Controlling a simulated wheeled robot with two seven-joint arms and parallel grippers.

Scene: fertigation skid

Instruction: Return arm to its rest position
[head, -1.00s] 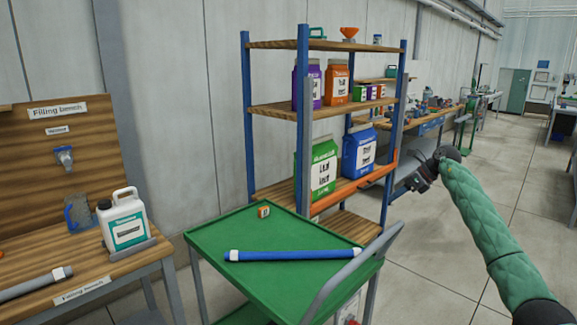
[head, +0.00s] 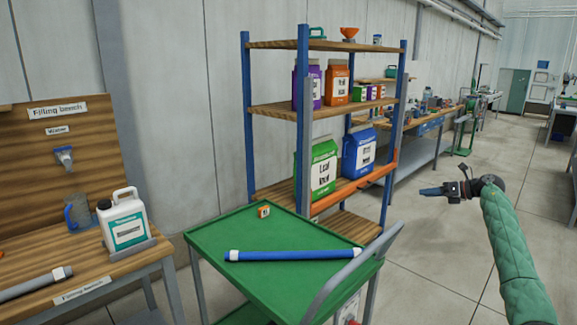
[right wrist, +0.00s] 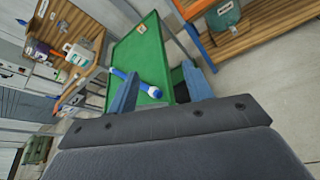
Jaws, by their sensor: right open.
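My right arm, in a green quilted sleeve, comes in from the lower right of the head view. My right gripper (head: 432,191) is held in the air to the right of the shelf rack and the green cart, over open floor. In the right wrist view its two blue-grey fingers (right wrist: 160,92) stand apart with nothing between them; the cart lies beyond them. My left gripper is not in view.
A green cart (head: 215,242) carries a blue tube (head: 295,255) and a small orange box (head: 264,211). A shelf rack (head: 303,150) with bags stands behind it. A filling bench (head: 90,280) with a white jug (head: 124,222) is at left. Floor at right is clear.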

